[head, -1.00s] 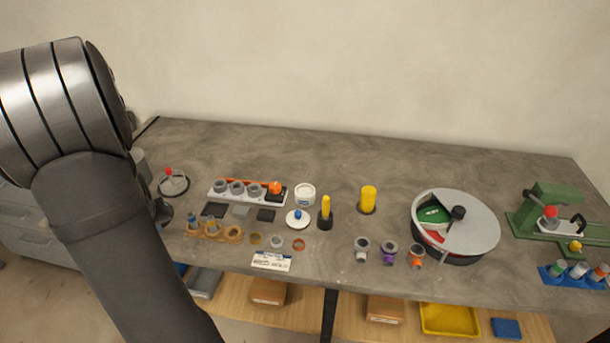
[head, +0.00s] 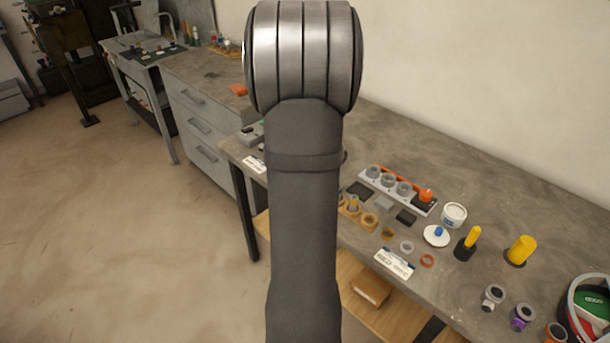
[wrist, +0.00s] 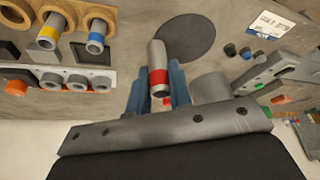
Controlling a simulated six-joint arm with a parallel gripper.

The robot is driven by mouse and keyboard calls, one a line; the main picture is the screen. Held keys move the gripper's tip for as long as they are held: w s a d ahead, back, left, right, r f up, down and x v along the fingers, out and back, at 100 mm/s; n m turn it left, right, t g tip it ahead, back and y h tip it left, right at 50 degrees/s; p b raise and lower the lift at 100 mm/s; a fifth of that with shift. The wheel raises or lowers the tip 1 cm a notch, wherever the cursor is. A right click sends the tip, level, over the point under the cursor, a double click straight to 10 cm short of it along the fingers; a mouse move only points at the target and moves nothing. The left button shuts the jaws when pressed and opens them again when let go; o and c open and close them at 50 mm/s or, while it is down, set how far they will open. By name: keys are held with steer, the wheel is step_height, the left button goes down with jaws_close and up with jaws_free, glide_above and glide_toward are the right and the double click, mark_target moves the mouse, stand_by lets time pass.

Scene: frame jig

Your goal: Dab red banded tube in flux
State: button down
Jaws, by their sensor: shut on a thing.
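My gripper (wrist: 159,88) is shut on a grey tube with a red band (wrist: 157,62) in the wrist view. The tube sits between the blue fingers, with its red-banded end towards the camera. In the head view my arm hides the gripper and the tube. A white tub (head: 454,214), perhaps the flux, stands on the bench right of the arm in the head view. A white lid with a blue knob (head: 436,237) lies beside it. I cannot read the tub's label or see its contents clearly.
A wooden ring holder (wrist: 84,12) carries yellow- and blue-banded tubes. A pale rack with grey cups (head: 388,180) stands behind it. Yellow-topped pieces (head: 521,250) and small grey cups (head: 492,297) are further right. A dark disc (wrist: 186,38) and grey cylinder (wrist: 209,88) lie near the gripper.

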steer(key=s+d+r+m, duration=0.1)
steer(key=s+d, duration=0.1)
steer(key=d, duration=1.3)
steer(key=s+d+m, duration=0.1)
steer(key=s+d, duration=0.2)
steer(key=d, duration=1.3)
steer(key=s+d+m+h, duration=0.1)
steer(key=s+d, duration=0.5)
steer(key=d, duration=0.5)
steer(key=shift+a+f, duration=0.15)
steer(key=shift+f, duration=0.9)
steer(key=shift+a+f, duration=0.1)
steer(key=shift+f, duration=0.95)
steer(key=shift+f, duration=0.1)
steer(key=shift+f, duration=2.3)
steer(key=shift+r, duration=0.1)
steer(key=shift+r, duration=2.9)
